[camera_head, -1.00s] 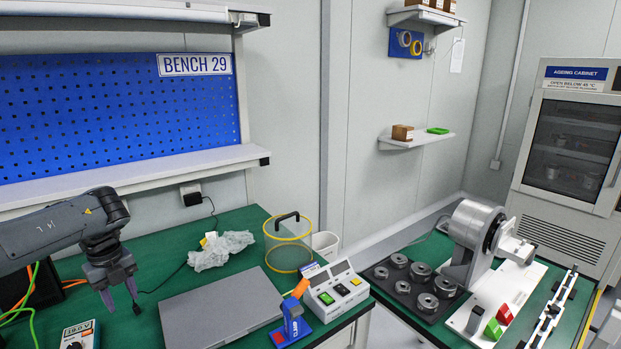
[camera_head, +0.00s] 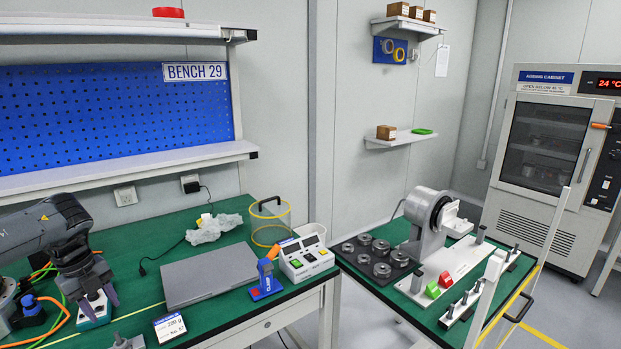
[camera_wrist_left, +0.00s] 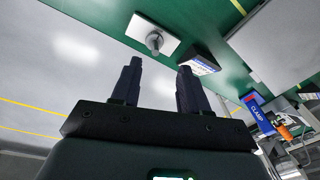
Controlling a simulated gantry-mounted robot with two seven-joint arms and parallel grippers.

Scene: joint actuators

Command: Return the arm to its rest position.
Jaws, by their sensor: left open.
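My left arm comes in at the left of the head view. The height of the fingers above the bench is hard to tell. My right arm is not in view.
A grey flat panel (camera_head: 210,274), blue clamp stand (camera_head: 265,281) and white control box (camera_head: 306,259) lie right of the gripper. A labelled 200 g card (camera_head: 170,327) and a small metal weight (camera_head: 128,342) are near the front edge. Orange and green cables (camera_head: 58,310) run at left.

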